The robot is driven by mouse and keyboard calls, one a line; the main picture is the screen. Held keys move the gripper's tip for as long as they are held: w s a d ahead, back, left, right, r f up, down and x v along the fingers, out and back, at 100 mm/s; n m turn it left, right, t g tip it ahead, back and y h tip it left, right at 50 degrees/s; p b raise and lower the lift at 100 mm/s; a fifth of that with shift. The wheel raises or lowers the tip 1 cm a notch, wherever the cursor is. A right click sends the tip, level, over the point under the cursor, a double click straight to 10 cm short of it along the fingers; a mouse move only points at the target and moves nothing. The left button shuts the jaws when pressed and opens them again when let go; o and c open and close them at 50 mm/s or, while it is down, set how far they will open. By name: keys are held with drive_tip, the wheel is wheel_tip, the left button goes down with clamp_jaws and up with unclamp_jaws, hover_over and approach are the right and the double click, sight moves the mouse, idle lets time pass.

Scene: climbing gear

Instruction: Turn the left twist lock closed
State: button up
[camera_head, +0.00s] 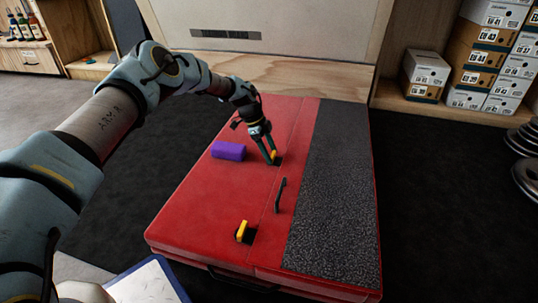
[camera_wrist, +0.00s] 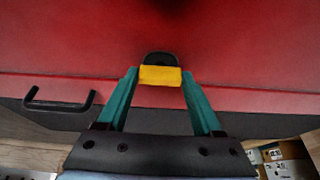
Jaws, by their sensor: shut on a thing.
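Two twist locks with yellow knobs on black bases sit on the red crash pad (camera_head: 192,212). My gripper (camera_head: 269,158) is at the far twist lock (camera_head: 276,155). In the wrist view, the teal fingers of my gripper (camera_wrist: 160,84) are shut on the yellow knob (camera_wrist: 160,75), one finger at each end. Its black base shows just beyond it. In the head view the fingers partly hide this knob. The near twist lock (camera_head: 243,231) is free, with its yellow knob standing up. I cannot tell from the pictures which lock counts as left.
A black handle (camera_head: 280,194) stands between the locks; it also shows in the wrist view (camera_wrist: 60,104). A dark textured strip (camera_head: 335,190) covers the pad's right side. Shoe boxes (camera_head: 475,55) stand at the back right.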

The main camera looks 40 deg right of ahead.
drive_tip(key=shift+s+a+f, duration=0.1)
drive_tip(key=shift+s+f, duration=0.15)
drive_tip(key=shift+s, duration=0.35)
drive_tip(key=o, duration=1.1)
drive_tip(key=shift+o, duration=1.3)
drive_tip(key=shift+w, duration=0.15)
drive_tip(key=shift+w+r, duration=0.1)
drive_tip(key=shift+w, duration=0.05)
drive_tip(key=shift+w+a+r+p, duration=0.15)
drive_tip(key=shift+w+r+p, duration=0.15)
drive_tip(key=shift+r, duration=0.35)
drive_tip(key=p+v, duration=0.4)
drive_tip(key=v, duration=0.5)
drive_tip(key=shift+a+r, duration=0.2)
drive_tip(key=shift+a, duration=0.15)
drive_tip(key=shift+s, duration=0.1)
